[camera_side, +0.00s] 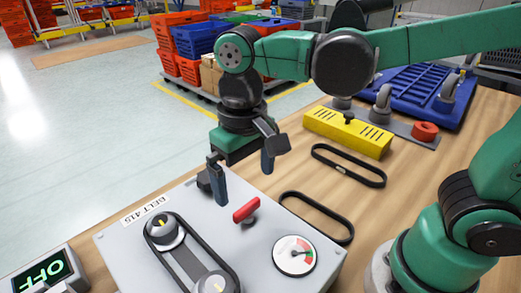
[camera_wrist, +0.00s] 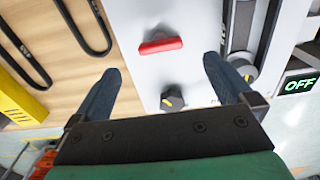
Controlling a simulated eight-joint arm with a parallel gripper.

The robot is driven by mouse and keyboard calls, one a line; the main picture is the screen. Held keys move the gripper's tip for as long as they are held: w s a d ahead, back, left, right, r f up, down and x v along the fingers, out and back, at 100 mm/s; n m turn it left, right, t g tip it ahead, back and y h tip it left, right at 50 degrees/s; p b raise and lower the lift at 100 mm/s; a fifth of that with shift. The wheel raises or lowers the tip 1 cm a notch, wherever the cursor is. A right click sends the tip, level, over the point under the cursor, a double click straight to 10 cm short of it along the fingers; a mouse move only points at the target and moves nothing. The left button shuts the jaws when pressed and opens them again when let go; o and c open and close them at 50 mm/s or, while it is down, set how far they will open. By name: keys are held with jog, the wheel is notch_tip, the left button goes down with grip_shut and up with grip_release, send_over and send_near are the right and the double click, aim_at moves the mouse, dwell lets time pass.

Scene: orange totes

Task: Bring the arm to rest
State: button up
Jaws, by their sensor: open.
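My gripper (camera_side: 243,180) is open and empty, hanging above the grey panel box (camera_side: 185,222) near its back edge. In the wrist view my gripper (camera_wrist: 165,88) has its two dark blue fingers spread wide. Between and beyond them are a red handle (camera_wrist: 160,46) and a black knob (camera_wrist: 172,98) on the panel. The red handle (camera_side: 246,210) stands just in front of the fingers in the side view, apart from them as far as I can see. My green arm reaches over from the right.
The panel carries a belt around two pulleys (camera_side: 165,231) and a gauge (camera_side: 294,255). A display (camera_side: 45,272) reads OFF.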

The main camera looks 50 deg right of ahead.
jog(key=d+t, duration=0.7)
jog(key=d, duration=0.4)
jog(key=shift+w+f, duration=0.35)
jog(key=shift+f, duration=0.05)
